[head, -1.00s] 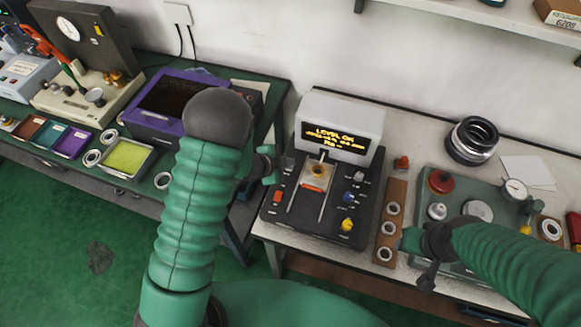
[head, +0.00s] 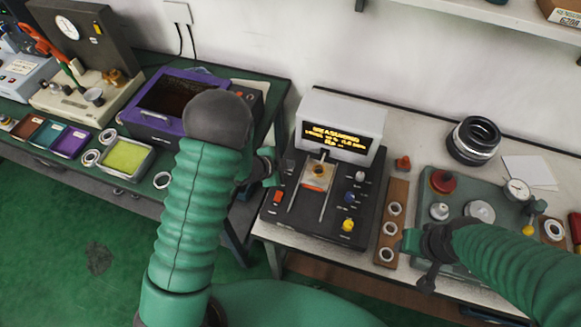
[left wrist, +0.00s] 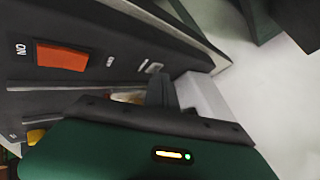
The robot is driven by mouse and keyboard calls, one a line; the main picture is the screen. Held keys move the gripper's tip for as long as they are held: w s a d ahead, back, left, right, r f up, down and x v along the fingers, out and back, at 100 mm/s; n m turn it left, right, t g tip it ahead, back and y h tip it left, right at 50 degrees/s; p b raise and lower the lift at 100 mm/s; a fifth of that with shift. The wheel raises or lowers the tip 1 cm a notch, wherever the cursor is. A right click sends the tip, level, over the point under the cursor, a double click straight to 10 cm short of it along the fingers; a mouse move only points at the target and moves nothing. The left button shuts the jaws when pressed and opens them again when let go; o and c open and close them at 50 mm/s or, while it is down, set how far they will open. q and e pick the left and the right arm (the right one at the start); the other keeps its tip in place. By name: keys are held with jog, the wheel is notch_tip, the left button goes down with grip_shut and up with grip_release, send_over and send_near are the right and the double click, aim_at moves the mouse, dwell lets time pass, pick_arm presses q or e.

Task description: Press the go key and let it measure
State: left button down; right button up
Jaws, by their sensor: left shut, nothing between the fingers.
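The measuring machine (head: 281,222) is a black unit with a light grey display hood. Its display (head: 336,139) shows amber text that appears to read "MEASURING". An orange-red key (head: 278,197) is on its front left; in the left wrist view an orange switch marked "ON" (left wrist: 62,56) shows. A small stage (head: 318,176) sits between two rails, with knobs at right, including a yellow one (head: 347,225). My left gripper (head: 277,168) is shut and empty at the machine's left edge; whether it touches is unclear. My right gripper (head: 408,241) is beside the wooden ring strip, its fingers unclear.
A wooden strip (head: 386,240) with several bearing rings lies right of the machine. A green plate (head: 430,203) with a dial gauge (head: 517,190) is further right. Black rings (head: 474,141) stand behind. A purple-framed box (head: 160,128) and trays are on the left bench.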

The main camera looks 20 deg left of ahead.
dwell(0.3)
pick_arm(q)
jog(key=shift+a+r+p, duration=0.15)
jog(key=shift+r+p, duration=0.5)
jog(key=shift+r, duration=0.05)
jog(key=shift+r, duration=0.1)
notch_tip(320, 180, up, 5)
jog(key=p, duration=0.4)
dwell(0.4)
